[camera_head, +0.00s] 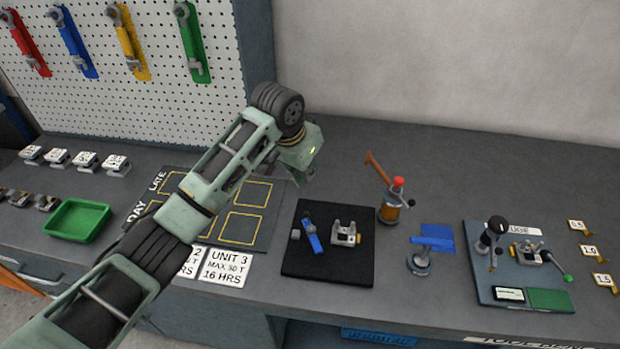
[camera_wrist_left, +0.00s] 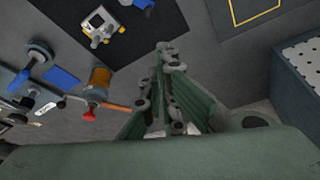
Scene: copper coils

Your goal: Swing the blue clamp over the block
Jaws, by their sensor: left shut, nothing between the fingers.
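On the black mat (camera_head: 328,272) lies a part with a blue arm (camera_head: 312,238), next to a small grey block (camera_head: 295,234). A larger metallic block (camera_head: 346,231) with yellow-orange sides sits to its right; it also shows in the left wrist view (camera_wrist_left: 100,27). Further right, a grey round-based stand (camera_head: 420,264) carries a blue bar (camera_head: 432,242) beside a flat blue square (camera_head: 440,231). I cannot tell for sure which blue part is the clamp. My left gripper (camera_head: 305,176) is up behind the mat, apart from these things. In the left wrist view its fingers (camera_wrist_left: 168,58) are together and empty.
An orange post with a red knob (camera_head: 398,182) and a brown handle stands right of the gripper. A gauge board (camera_head: 520,285) with levers is at the right. A green tray (camera_head: 78,220) and a pegboard (camera_head: 140,100) are at the left.

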